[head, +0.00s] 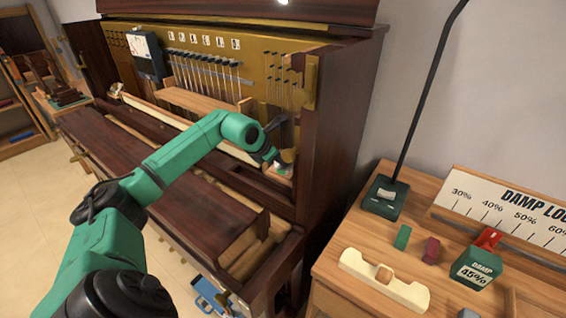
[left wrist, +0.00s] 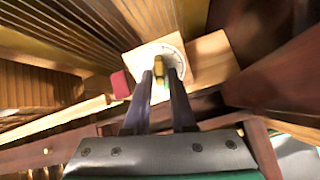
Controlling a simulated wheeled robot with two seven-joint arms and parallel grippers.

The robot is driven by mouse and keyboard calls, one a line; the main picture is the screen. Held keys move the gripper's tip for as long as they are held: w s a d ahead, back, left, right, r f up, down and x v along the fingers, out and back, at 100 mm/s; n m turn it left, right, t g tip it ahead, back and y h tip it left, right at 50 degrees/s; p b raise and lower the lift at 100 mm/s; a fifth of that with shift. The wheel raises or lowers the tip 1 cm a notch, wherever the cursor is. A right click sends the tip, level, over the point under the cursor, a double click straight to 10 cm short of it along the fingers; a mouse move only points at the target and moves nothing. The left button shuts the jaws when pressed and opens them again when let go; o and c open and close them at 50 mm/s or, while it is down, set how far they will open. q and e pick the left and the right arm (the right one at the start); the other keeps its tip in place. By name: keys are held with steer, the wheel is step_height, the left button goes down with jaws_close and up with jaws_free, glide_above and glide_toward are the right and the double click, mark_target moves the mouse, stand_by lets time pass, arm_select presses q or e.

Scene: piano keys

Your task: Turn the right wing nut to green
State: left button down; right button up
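The brass wing nut (left wrist: 159,69) stands in front of a round pale dial (left wrist: 177,55) on a light wooden block (left wrist: 211,57) inside the piano. My left gripper (left wrist: 159,77) has its two dark fingers on either side of the wing nut, with no clear gap, and looks shut on it. Which colour the wing nut points to is hard to make out. In the head view my left gripper (head: 278,158) reaches into the right end of the open piano, and the dial is mostly hidden there. My right gripper is not in view.
The piano's dark right side panel (head: 335,140) stands close beside my left gripper. Hammers and rods (head: 205,75) lie behind it. A red block (left wrist: 121,84) is near the fingers. The side table (head: 330,262) at right holds a lamp base, small blocks and a damp gauge box (head: 476,268).

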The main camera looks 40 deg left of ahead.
arm_select(q)
steer(key=shift+n, duration=0.9)
steer(key=shift+n, duration=0.5)
steer(key=c, duration=0.7)
jaws_free()
